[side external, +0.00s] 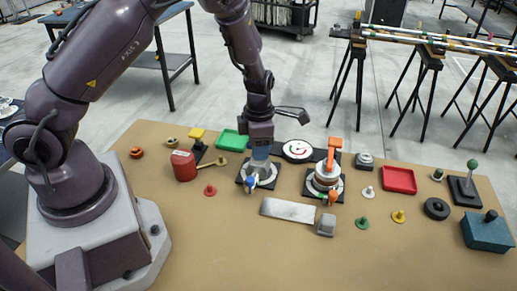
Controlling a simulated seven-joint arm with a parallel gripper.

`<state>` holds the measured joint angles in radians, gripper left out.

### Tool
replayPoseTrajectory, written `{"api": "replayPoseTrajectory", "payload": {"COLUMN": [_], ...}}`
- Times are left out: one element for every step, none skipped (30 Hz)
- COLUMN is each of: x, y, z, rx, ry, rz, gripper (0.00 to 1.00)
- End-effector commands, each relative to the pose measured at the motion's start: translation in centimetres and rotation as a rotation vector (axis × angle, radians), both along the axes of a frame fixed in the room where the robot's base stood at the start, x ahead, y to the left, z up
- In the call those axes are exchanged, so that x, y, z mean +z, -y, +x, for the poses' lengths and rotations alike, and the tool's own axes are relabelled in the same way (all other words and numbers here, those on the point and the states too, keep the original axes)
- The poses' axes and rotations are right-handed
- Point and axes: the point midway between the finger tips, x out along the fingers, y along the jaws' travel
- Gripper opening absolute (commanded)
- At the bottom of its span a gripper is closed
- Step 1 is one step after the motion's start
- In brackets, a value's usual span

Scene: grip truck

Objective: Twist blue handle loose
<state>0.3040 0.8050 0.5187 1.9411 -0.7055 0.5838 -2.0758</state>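A small blue handle part (250,184) shows at the front of a round metal fixture on a dark square base (243,179), left of the table's middle. My gripper (260,153) points down directly over this fixture. Its lower end reaches the top of the fixture, and a grey-blue piece shows there. I cannot tell whether that piece is my fingers or part of the fixture. The finger gap and any contact with the blue handle are too small to make out.
A similar fixture with an upright orange handle (335,150) stands close on the right. A metal plate (288,210) lies in front. A red can (183,165) and a green tray (231,139) are at the left and back. The brown tabletop's front (300,265) is clear.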

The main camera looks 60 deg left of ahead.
Motion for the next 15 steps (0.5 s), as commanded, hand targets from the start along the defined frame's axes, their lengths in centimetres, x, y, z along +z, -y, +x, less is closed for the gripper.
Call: {"api": "replayPoseTrajectory", "payload": {"x": [0.0,0.1,0.2,0.3,0.5,0.8,1.1,1.3,1.6,1.9,2.1,2.4,2.7,2.9,3.3], "y": [0.0,0.0,0.0,0.0,0.0,0.0,0.1,0.1,0.1,0.0,0.0,0.0,0.1,0.1,0.1], "z": [0.0,0.0,0.0,0.0,0.1,0.1,0.1,0.1,0.1,0.1,0.1,0.0,0.0,0.1,0.1], "rx": [-0.001,-0.001,-0.001,-0.001,-0.001,-0.002,-0.003,-0.003,-0.004,-0.004,-0.003,-0.003,-0.003,-0.003,-0.003], "ry": [0.000,0.000,0.001,0.001,0.002,0.002,0.002,0.002,0.002,0.003,0.002,0.002,0.002,0.003,0.003], "rz": [0.000,0.000,0.000,0.001,0.000,0.000,0.000,-0.001,0.000,0.000,0.000,0.000,-0.001,-0.001,0.000], "gripper": [0.43,0.43,0.43,0.43,0.43,0.43,0.43,0.43,0.43,0.43,0.43,0.43,0.43,0.43,0.43]}}
